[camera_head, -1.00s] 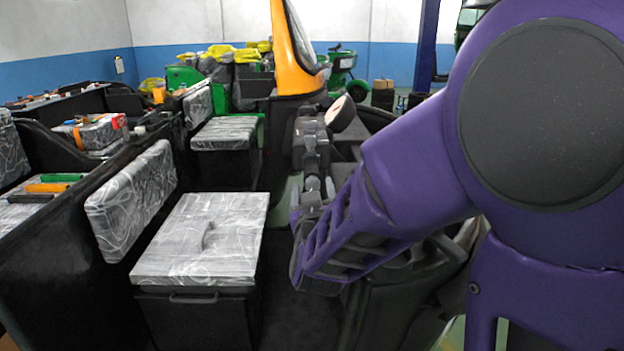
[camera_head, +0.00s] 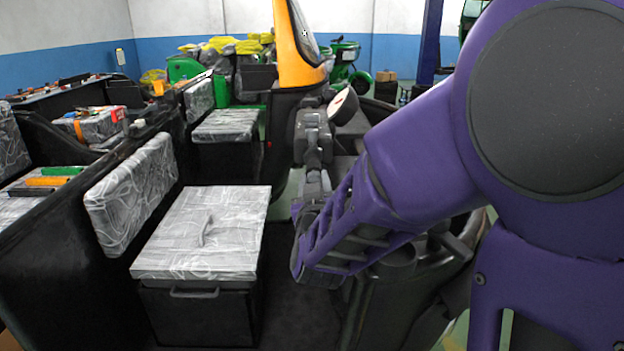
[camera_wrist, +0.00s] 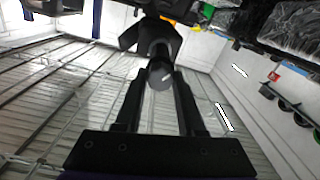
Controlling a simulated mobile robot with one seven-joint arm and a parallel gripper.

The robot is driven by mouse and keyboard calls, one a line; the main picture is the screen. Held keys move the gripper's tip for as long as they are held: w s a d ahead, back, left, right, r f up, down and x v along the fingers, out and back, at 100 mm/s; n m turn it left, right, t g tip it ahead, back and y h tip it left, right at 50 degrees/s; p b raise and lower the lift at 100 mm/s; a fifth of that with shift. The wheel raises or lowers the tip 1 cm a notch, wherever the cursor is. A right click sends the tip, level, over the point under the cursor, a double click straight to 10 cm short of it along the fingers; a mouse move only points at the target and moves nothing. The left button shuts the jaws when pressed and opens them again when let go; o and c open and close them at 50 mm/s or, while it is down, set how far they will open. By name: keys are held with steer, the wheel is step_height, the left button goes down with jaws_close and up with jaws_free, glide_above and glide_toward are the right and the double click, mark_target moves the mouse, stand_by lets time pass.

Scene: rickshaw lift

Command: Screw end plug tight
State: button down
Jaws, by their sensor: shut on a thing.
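A dark round-ended cylinder (camera_wrist: 160,75), likely the end plug, shows between the fingers of my gripper (camera_wrist: 159,84) in the wrist view. A pale mark is on its face. The gripper is shut on it. Behind it, a dark, wider part (camera_wrist: 150,35) reaches toward the top of the picture; whether the plug is seated against it I cannot tell. In the head view my gripper (camera_head: 314,185) is partly hidden by my purple arm, just below a grey part (camera_head: 313,140) near the handlebar area. The plug cannot be made out there.
A black rickshaw body holds a grey-patterned seat box (camera_head: 205,245) and a seat back (camera_head: 132,195) to the left. An orange front panel (camera_head: 296,50) rises behind the gripper. Other vehicles stand behind.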

steer(key=shift+m, duration=0.4)
steer(key=m, duration=0.6)
steer(key=shift+d+m, duration=0.1)
steer(key=shift+m, duration=0.2)
steer(key=m, duration=0.3)
steer(key=shift+m, duration=0.3)
steer(key=shift+f+m, duration=0.2)
steer(key=shift+m, duration=8.9)
